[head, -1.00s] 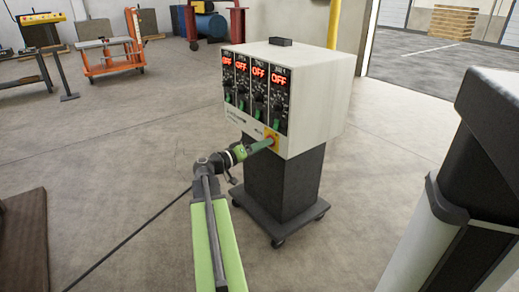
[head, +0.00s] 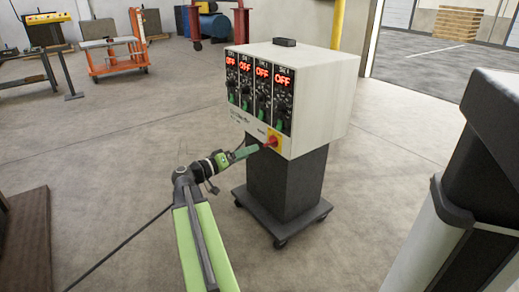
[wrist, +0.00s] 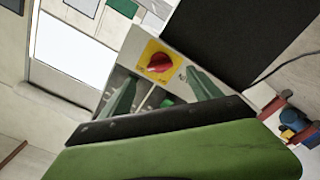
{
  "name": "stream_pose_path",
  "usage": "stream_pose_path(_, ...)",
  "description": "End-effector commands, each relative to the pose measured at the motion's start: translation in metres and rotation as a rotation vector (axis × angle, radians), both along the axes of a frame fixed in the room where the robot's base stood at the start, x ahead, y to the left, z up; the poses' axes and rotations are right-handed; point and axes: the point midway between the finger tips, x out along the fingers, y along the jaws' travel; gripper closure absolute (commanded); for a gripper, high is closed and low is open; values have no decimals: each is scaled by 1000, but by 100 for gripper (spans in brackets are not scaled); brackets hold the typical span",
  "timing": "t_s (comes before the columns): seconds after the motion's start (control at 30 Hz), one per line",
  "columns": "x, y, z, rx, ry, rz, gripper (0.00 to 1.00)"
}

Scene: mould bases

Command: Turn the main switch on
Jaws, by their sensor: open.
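The main switch is a red rotary knob on a yellow plate (head: 273,142), low on the front corner of the white control box (head: 322,108). In the wrist view the red knob (wrist: 160,62) lies ahead, between and beyond the fingertips. Its exact setting is hard to read. My gripper (head: 257,148) is just left of the knob, apart from it. Its green fingers are spread and empty, as the wrist view (wrist: 160,76) shows. Four red displays (head: 261,73) on the box read OFF.
The box stands on a dark wheeled pedestal (head: 285,185). Black dials and green-tipped knobs sit below the displays. A cable (head: 125,242) crosses the floor at left. An orange cart (head: 115,58) stands at the back left. The floor around the pedestal is mostly clear.

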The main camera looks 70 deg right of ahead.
Motion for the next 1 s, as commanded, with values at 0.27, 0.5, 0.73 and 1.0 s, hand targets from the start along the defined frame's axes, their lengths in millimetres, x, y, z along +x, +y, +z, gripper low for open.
stream_pose_path(0.27,39,59,0,-1,0,4,27)
stream_pose_path(0.5,50,77,0,0,0,0,27)
stream_pose_path(0.73,51,77,0,0,0,0,27)
stream_pose_path(1.0,51,77,0,0,0,1,27)
